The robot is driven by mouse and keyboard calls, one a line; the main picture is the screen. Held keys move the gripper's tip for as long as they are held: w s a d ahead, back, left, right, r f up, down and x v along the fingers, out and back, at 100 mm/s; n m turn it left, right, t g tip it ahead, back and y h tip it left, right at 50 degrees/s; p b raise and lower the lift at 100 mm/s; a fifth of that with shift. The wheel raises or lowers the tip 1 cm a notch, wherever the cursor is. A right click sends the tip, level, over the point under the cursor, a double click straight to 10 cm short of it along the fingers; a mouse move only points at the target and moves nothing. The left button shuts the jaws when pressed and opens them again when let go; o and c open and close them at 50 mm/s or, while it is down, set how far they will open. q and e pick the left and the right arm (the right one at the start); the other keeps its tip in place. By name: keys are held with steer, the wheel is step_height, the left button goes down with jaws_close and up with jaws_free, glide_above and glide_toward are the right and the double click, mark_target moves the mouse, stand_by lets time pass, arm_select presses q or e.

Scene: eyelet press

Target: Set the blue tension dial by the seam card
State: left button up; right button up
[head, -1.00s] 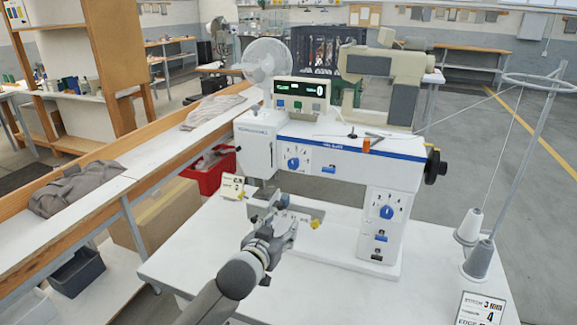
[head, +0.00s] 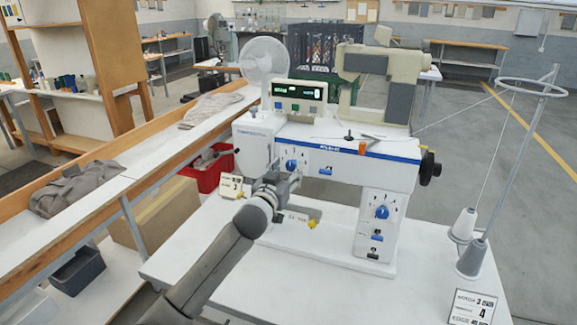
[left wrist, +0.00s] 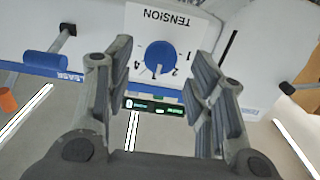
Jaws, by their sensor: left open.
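The blue tension dial (left wrist: 160,57) sits on a white plate marked TENSION, with numbers around it, upside down in the left wrist view. In the head view the dial (head: 291,165) is on the front of the white machine's left part. My left gripper (left wrist: 160,82) is open, with one finger to each side of the dial in the picture; contact cannot be told. In the head view this gripper (head: 287,183) is just below the dial.
A second blue dial (head: 382,212) is on the machine's right column. A small card (head: 231,186) stands at the machine's left. Thread cones (head: 472,258) stand on the right. The white table front (head: 330,295) is clear.

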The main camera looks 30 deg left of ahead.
arm_select(q)
steer(key=shift+x, duration=0.85)
steer(key=shift+c, duration=0.3)
steer(key=c, duration=0.9)
